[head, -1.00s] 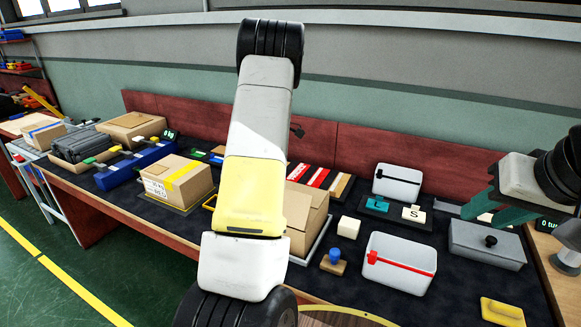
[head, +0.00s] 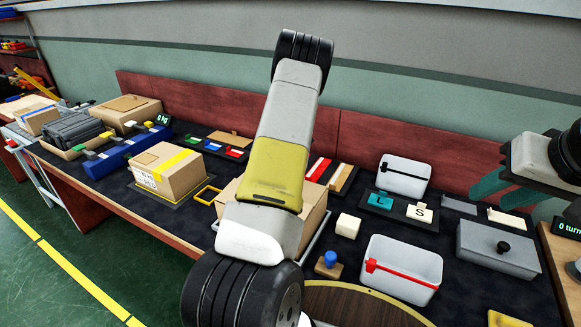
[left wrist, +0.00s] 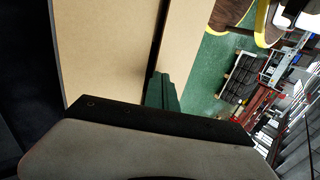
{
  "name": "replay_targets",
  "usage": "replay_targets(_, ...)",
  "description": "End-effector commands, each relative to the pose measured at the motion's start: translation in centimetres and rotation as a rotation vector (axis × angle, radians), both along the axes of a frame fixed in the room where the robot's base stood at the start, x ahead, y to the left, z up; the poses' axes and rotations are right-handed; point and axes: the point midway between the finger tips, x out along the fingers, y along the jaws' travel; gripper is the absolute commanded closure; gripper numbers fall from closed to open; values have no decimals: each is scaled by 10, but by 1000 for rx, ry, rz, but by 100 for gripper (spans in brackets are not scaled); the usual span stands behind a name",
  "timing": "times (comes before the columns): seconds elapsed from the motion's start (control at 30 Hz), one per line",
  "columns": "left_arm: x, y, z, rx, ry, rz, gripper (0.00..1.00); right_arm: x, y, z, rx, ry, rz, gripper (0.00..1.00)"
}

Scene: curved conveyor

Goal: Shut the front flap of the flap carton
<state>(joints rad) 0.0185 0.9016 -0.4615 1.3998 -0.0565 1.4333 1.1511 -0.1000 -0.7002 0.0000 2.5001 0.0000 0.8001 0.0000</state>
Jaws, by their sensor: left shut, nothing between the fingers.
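A tan cardboard carton (head: 313,217), which looks like the flap carton, stands mid-table in the head view. My left arm crosses in front of it and hides most of it, including its front flap. In the left wrist view a wide tan cardboard panel (left wrist: 110,50) lies close ahead, with a dark gap beside it and a narrower tan strip (left wrist: 187,40). My left gripper (left wrist: 162,92) is shut and empty at the lower end of that gap; I cannot tell if it touches the cardboard. My right gripper (head: 500,187) is open and empty above the right part of the table.
A taped box (head: 160,178) stands left of the carton. To its right are a cream block (head: 348,225), a blue-knobbed stamp (head: 328,264), a white bin with a red latch (head: 405,282) and a grey lidded box (head: 490,262). A round brown surface (head: 350,305) is in front.

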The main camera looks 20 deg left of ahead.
Motion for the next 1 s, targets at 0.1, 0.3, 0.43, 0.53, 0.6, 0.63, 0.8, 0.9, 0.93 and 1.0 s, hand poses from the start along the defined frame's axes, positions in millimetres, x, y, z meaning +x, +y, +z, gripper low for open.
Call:
replay_targets(0.1, 1, 0, -4, 0, 0, 0, 100, 0, 0, 0, 0, 0, 0, 64)
replay_targets(0.3, 2, 0, -7, -1, -1, 1, 100, 0, 0, 0, 0, 0, 0, 64)
replay_targets(0.43, 3, 0, -7, -1, -1, 1, 100, 0, 0, 0, 0, 0, 0, 64)
replay_targets(0.53, 3, 0, -7, 0, -1, 0, 100, 0, 0, 0, 0, 0, 0, 64)
replay_targets(0.6, 3, 0, -7, 0, -1, 0, 100, 0, 0, 0, 0, 0, 0, 64)
replay_targets(0.63, 3, 0, -7, 0, -1, 0, 100, 0, 0, 0, 0, 0, 0, 64)
replay_targets(0.8, 2, 0, -8, 0, -1, 0, 100, 0, 0, 0, 0, 0, 0, 64)
replay_targets(0.9, -1, 0, -9, -1, 0, 1, 100, 0, 0, 0, 0, 0, 0, 64)
replay_targets(0.93, -2, 0, -9, -1, 0, 1, 100, 0, 0, 0, 0, 0, 0, 64)
replay_targets(1.0, -5, 0, -10, -1, 0, 1, 100, 0, 0, 0, 0, 0, 0, 64)
